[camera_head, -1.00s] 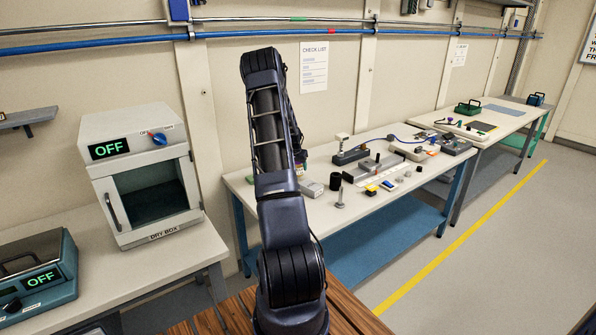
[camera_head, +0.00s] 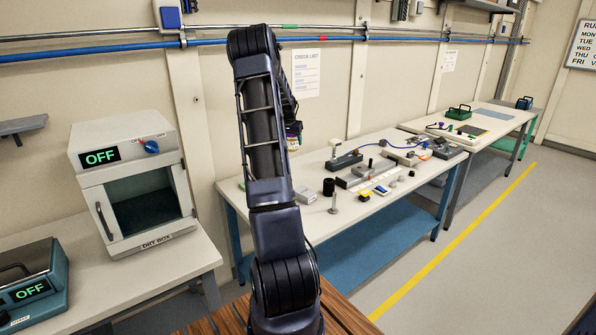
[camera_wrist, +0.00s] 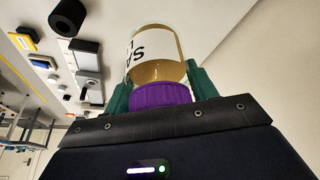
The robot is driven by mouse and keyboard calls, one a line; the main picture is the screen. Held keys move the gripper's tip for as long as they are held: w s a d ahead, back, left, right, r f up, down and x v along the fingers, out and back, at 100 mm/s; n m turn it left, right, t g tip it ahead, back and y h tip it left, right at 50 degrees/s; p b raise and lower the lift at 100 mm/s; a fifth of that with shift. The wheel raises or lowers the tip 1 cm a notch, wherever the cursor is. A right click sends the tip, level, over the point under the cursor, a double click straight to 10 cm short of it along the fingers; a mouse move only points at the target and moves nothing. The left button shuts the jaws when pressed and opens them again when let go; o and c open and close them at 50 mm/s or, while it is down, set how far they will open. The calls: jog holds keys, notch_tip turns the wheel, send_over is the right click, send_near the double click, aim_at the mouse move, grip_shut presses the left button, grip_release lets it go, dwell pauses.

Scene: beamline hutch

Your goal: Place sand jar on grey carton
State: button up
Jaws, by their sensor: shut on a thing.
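My gripper (camera_wrist: 148,92) is shut on the sand jar (camera_wrist: 155,55), with a green finger on either side. The jar is clear with tan contents, a white label reading "SA" and a purple lid (camera_wrist: 160,96); the lid is toward my palm. In the head view, the jar (camera_head: 293,143) shows just right of my arm, raised above the back of the bench; my arm hides most of the gripper. A small light grey box (camera_head: 305,195), likely the grey carton, sits on the bench's near left part, below and slightly right of the jar.
A black cylinder (camera_head: 329,187) and a metal post on a round base (camera_head: 334,204) stand right of the grey box. Several blocks and instruments cover the middle of the bench (camera_head: 400,196). A dry box (camera_head: 140,190) stands on the left table. The wall is close behind.

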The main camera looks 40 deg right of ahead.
notch_tip(320, 180, up, 4)
send_over(305, 190)
jog(key=shift+n, duration=0.4)
notch_tip(305, 190, down, 20)
jog(key=shift+r, duration=0.1)
jog(key=shift+s, duration=0.1)
jog(key=o, duration=1.2)
